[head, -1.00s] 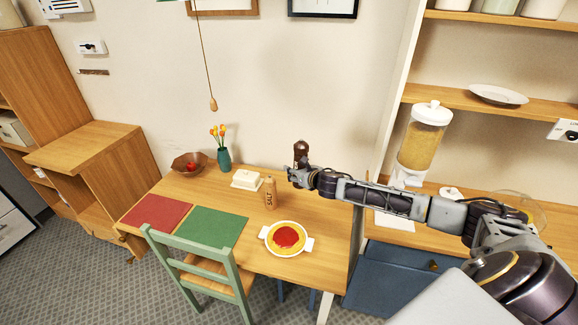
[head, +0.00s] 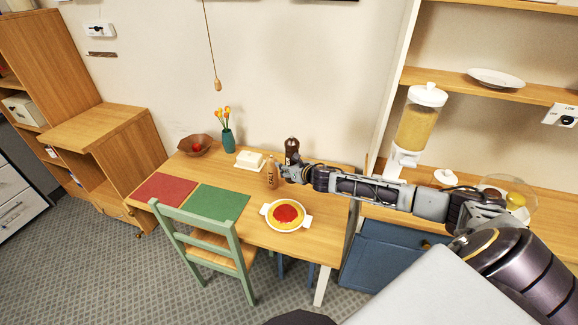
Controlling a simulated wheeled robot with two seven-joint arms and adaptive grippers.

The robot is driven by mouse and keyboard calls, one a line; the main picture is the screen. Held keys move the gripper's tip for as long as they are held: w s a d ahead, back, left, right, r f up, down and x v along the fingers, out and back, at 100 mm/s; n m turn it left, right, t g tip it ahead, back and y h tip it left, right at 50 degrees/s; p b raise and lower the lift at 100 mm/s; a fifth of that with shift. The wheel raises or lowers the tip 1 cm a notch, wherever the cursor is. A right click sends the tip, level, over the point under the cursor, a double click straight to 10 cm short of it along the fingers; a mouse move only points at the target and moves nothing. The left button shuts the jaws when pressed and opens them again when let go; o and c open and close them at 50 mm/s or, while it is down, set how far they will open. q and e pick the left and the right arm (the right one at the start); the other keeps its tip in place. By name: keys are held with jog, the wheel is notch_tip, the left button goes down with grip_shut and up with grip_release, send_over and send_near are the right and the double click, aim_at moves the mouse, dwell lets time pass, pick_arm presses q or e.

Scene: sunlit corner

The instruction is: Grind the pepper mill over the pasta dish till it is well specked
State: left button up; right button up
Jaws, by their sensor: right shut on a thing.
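The pepper mill (head: 292,146) is a dark brown upright mill at the back of the wooden table. My right gripper (head: 285,171) is shut on it; the fingers cover its lower part, so I cannot tell how high its base is. The pasta dish (head: 270,222) is a white two-handled dish with yellow pasta and red sauce (head: 288,213) near the table's front edge. The mill is behind the dish in the picture, not over it. No dark specks can be made out on the sauce. My left gripper is not in view.
A tan salt mill (head: 270,178) stands just left of my right gripper. A white butter dish (head: 249,161), teal vase (head: 228,140) and brown bowl (head: 196,146) stand further left. Red (head: 165,188) and green mats (head: 217,202) lie at the front left, by a green chair (head: 235,250).

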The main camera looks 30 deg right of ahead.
pick_arm(q)
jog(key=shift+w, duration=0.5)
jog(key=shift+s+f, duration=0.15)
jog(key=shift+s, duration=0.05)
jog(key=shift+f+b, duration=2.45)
jog(key=shift+b, duration=0.25)
